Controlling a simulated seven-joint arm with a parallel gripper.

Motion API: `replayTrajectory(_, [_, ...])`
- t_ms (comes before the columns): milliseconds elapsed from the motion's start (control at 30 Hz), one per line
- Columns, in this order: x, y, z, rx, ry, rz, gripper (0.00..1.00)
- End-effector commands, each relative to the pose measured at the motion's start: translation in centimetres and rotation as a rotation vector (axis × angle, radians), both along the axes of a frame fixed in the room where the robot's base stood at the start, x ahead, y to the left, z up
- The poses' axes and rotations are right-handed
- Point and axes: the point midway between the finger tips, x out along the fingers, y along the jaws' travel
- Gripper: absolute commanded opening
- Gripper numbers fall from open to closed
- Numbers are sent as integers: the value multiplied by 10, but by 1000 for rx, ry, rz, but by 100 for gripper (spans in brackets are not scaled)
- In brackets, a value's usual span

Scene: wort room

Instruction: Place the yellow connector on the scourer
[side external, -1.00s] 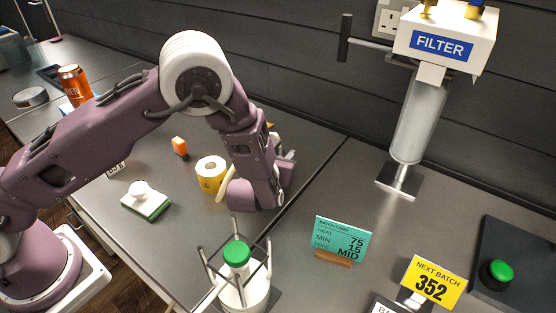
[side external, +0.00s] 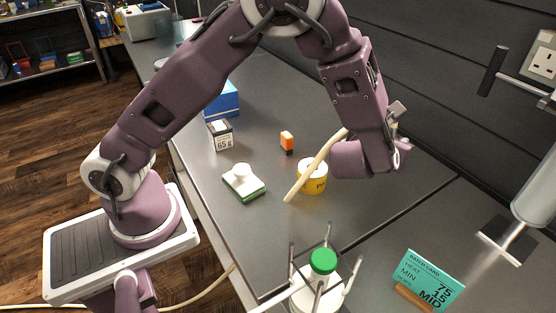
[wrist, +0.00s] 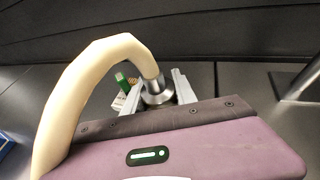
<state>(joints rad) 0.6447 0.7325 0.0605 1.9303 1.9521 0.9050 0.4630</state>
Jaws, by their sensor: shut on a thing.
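My gripper (wrist: 158,92) is shut on the metal fitting (wrist: 157,94) at the end of a pale cream-yellow hose (wrist: 90,70). The hose bends in an arch and also shows in the side external view (side external: 318,163), hanging in front of my wrist. My arm hides most of the gripper in that view. A green-and-white pad (side external: 244,184) with a round white knob on top lies on the counter to the left, apart from the hose; it looks like the scourer. I cannot tell whether the held fitting is the yellow connector.
A yellow roll-like container (side external: 313,180) stands close behind the hose.

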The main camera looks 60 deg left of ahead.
Motion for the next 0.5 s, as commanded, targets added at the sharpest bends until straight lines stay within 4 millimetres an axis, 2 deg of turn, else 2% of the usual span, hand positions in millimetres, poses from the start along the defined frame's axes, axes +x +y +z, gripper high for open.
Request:
replayTrajectory(167, [-32, 45, 14, -1, -2, 185, 0])
replayTrajectory(267, [-65, 80, 23, 1, -1, 341, 0])
replayTrajectory(367, [-108, 116, 33, 1, -2, 522, 0])
replayTrajectory(500, [-181, 160, 47, 2, -1, 787, 0])
